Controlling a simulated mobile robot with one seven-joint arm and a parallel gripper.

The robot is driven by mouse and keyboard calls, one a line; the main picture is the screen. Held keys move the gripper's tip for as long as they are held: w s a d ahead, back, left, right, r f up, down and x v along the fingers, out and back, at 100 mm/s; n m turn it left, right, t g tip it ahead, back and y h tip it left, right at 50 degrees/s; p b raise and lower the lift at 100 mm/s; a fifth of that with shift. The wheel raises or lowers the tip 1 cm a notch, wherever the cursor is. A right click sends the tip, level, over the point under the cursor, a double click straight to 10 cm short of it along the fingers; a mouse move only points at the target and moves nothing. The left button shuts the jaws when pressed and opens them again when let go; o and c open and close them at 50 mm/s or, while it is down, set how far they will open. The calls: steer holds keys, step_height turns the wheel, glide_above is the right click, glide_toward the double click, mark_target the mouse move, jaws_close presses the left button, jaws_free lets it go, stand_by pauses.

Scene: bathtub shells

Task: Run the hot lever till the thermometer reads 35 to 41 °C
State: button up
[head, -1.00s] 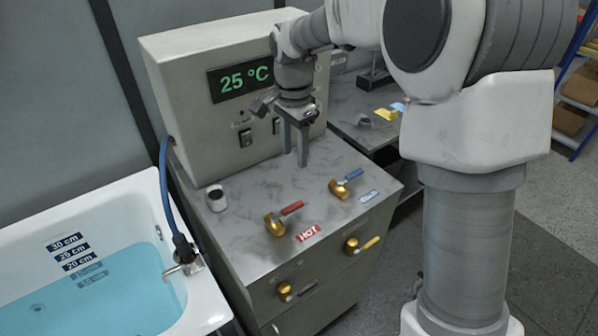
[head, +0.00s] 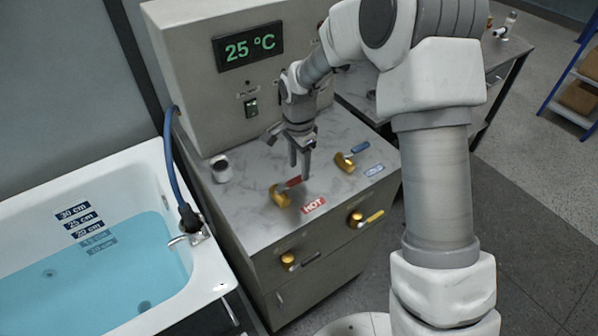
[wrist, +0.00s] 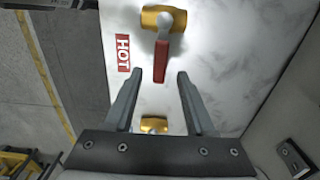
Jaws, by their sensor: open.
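The hot lever is a red handle (head: 293,182) on a brass valve (head: 281,196), on the cabinet top beside the red HOT label (head: 313,206). My gripper (head: 300,164) points down over the handle's free end. In the wrist view the open fingers (wrist: 157,74) stand either side of the red handle's end (wrist: 161,62); whether they touch it I cannot tell. The thermometer display (head: 248,47) reads 25 °C in green. The bathtub (head: 120,172) at left holds blue water, its surface near the 20 cm mark.
A blue-handled valve (head: 351,156) stands close to the right of my gripper. A yellow-handled valve (head: 365,217) and a dark-handled valve (head: 298,260) are on the cabinet front. A white cup (head: 221,168) stands at the left of the top. A blue hose (head: 175,170) runs to the tub's spout.

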mark_target(299, 178)
steer(key=shift+f, duration=1.55)
steer(key=shift+c, duration=0.2)
jaws_close()
